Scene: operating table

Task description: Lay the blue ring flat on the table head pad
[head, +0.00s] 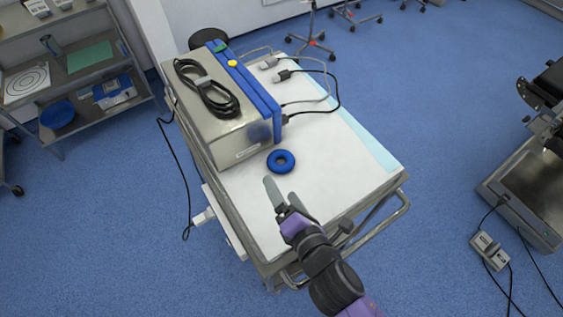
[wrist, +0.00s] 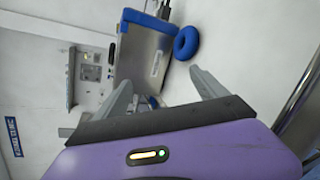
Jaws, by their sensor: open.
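The blue ring (head: 272,163) lies flat on the white top of a metal cart, just in front of a boxy device. It also shows in the wrist view (wrist: 180,44), beyond the fingertips and toward the right finger. My gripper (head: 281,190) is open and empty, with its fingers spread a little in front of the ring. It looks apart from the ring, and its height above the cart top is hard to judge. Part of the operating table (head: 528,165) stands at the right edge with a black pad (head: 552,82); I cannot tell whether that is the head pad.
The metal and blue device (head: 215,125) with a coiled black cable fills the cart's left rear. The white cart top (head: 335,165) is clear right of the ring. Metal rails edge the cart. A foot pedal (head: 490,250) lies on the floor.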

